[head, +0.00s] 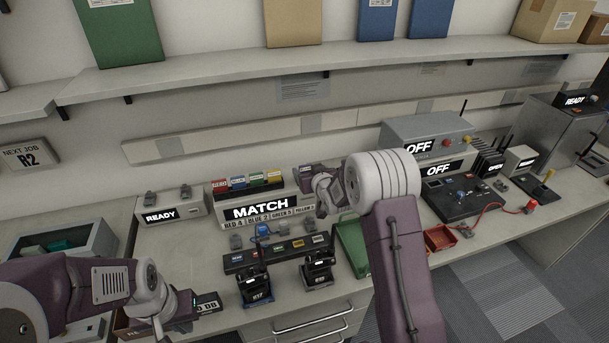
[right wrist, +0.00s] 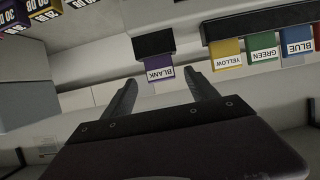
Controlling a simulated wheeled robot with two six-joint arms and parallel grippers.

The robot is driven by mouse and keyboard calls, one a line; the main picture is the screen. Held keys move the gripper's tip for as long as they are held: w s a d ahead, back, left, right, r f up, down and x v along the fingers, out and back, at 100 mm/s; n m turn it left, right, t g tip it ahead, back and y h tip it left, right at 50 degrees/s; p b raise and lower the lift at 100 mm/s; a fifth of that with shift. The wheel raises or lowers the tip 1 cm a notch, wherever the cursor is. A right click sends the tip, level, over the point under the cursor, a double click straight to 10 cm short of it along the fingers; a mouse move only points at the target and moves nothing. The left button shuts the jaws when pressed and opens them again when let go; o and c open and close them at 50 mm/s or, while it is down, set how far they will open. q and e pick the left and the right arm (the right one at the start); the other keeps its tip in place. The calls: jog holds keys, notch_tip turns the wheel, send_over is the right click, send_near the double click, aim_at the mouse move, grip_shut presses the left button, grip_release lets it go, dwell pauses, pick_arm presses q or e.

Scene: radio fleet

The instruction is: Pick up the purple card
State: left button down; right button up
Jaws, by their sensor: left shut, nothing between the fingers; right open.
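The purple card (right wrist: 160,69), with a white BLANK label, sticks out of a dark holder (right wrist: 154,42) in the right wrist view. My right gripper (right wrist: 161,84) is open, with its fingertips just short of the card, one to each side of its line. The fingers do not grip it. In the head view my right gripper (head: 324,191) is at the right end of the MATCH panel, and I cannot make out the card there. My left gripper (head: 172,318) is shut and empty at the lower left, partly hard to make out.
A row of yellow, green (right wrist: 262,47), blue and red cards sits right beside the purple one in the wrist view. The MATCH panel (head: 262,210), two radios in chargers (head: 318,270), a green tray (head: 350,245) and a red bin (head: 440,238) stand on the bench. A shelf (head: 300,62) runs above.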

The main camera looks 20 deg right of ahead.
aim_at(305, 167)
jog(key=shift+w+a+f, duration=0.2)
jog(key=shift+w+a, duration=0.05)
jog(key=shift+w, duration=0.4)
jog(key=shift+w+d+f, duration=0.15)
jog(key=shift+w+f, duration=0.05)
jog(key=shift+w, duration=0.15)
jog(key=p+x, duration=0.1)
jog(key=x, duration=0.4)
jog(key=shift+s+r, duration=0.1)
jog(key=c, duration=1.4)
